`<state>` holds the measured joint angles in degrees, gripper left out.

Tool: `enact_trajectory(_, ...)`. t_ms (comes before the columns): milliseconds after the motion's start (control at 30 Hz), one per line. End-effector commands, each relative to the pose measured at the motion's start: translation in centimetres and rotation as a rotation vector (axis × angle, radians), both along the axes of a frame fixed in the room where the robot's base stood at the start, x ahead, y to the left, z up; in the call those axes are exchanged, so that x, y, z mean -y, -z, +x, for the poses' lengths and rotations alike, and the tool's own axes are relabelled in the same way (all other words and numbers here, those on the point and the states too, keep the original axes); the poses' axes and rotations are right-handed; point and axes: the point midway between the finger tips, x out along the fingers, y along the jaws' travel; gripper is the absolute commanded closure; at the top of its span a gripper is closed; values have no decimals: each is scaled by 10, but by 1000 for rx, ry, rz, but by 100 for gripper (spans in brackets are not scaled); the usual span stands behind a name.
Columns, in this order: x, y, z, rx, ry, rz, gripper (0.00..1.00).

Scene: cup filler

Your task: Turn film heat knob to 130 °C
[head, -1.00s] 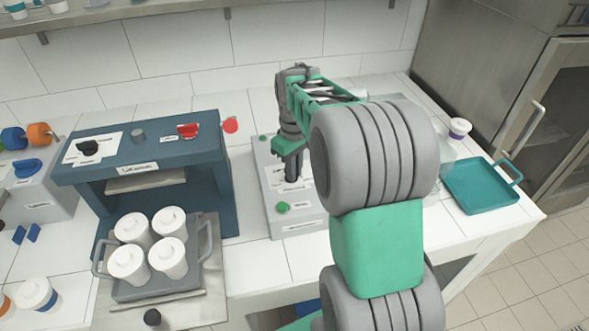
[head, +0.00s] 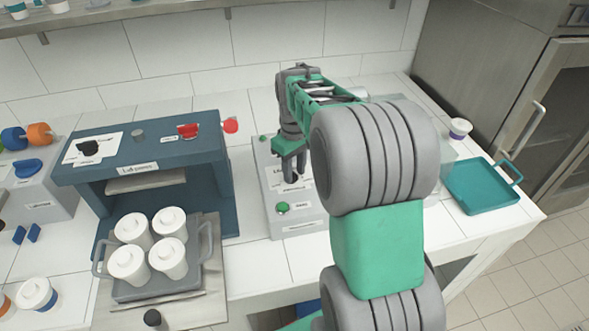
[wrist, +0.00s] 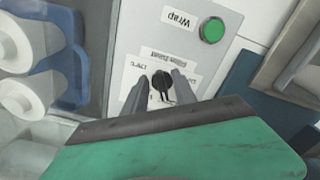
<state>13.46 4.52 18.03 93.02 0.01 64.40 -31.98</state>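The film heat knob (wrist: 161,83) is small and black, on a white label plate marked "Film heat", upside down in the wrist view. Small scale labels surround it, too blurred to read surely, and I cannot tell which mark it points at. My gripper (wrist: 161,80) is open, with one grey finger on each side of the knob in the wrist view. I cannot tell whether the fingers are level with the knob or above it. In the head view my gripper (head: 293,178) points down over the grey wrap machine (head: 300,225) and hides the knob.
A green button (wrist: 212,30) sits beside the "Wrap" label. The blue lid press (head: 195,155) stands left of the machine, with a tray (head: 125,292) of white lidded cups in front. A teal tray (head: 480,187) and a cup (head: 460,129) are at the right.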

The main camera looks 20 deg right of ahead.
Motion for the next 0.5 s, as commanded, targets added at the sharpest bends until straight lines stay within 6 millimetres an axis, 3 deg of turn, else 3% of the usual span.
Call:
enact_trajectory(133,0,-12,1,3,0,-1,67)
enact_trajectory(400,1,-65,1,3,0,-1,67)
enact_trajectory(500,1,-75,0,1,0,-1,67)
